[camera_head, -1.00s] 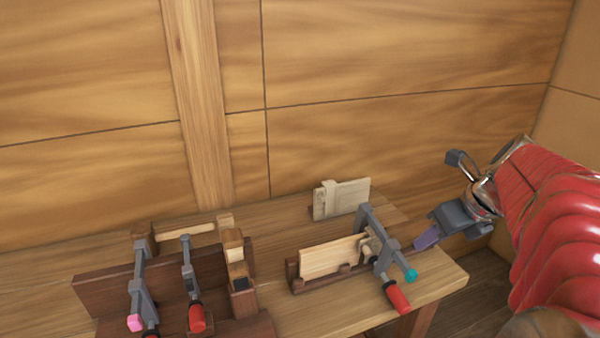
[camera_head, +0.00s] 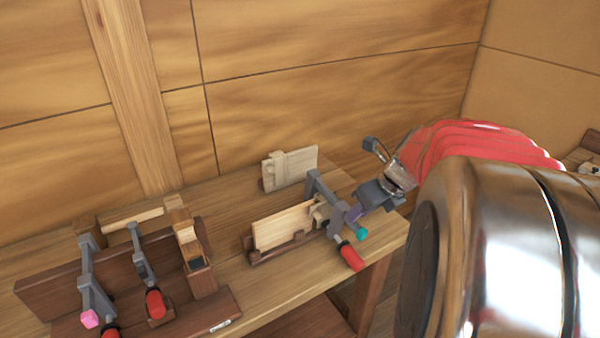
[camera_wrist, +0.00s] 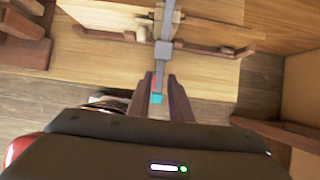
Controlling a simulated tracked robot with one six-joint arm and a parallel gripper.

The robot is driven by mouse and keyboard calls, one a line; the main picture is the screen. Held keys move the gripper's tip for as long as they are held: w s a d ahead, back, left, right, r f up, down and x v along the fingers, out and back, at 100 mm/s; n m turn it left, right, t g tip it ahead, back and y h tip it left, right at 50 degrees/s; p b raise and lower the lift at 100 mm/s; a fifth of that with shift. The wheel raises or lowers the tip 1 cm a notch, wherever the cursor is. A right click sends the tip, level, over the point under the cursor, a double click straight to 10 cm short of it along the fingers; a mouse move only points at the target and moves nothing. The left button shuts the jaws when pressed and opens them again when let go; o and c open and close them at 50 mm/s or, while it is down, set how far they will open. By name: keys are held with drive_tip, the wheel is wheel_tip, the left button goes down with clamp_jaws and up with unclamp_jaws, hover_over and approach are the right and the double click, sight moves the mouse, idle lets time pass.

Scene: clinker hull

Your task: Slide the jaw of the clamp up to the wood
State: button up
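The clamp (camera_head: 327,196) is a grey bar with a teal end (camera_head: 361,233) and a red handle (camera_head: 351,257). It stands at the right end of a pale board (camera_head: 283,227) held in a dark wooden cradle (camera_head: 258,258). A grey jaw with the handle sits on the near part of the bar. My gripper (camera_head: 354,214) is close to the teal end. In the wrist view the two dark purple fingers (camera_wrist: 163,92) are apart, with the teal end showing between them. Contact with the clamp cannot be told.
A dark rack (camera_head: 50,290) with two more clamps (camera_head: 93,297) (camera_head: 142,265) stands at the left of the bench. Another pale board (camera_head: 292,166) stands behind. The wooden wall rises close behind the bench. Bare bench top (camera_head: 225,210) lies between rack and cradle.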

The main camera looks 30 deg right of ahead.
sight(346, 211)
drive_tip(key=shift+x, duration=1.95)
drive_tip(key=shift+s, duration=1.15)
drive_tip(key=shift+c, duration=0.4)
drive_tip(key=shift+w, duration=0.3)
drive_tip(key=shift+w, duration=0.3)
drive_tip(key=shift+w, duration=1.8)
drive_tip(key=shift+w+r, duration=0.2)
drive_tip(key=shift+w, duration=0.5)
idle(0.5)
drive_tip(key=shift+s, duration=0.55)
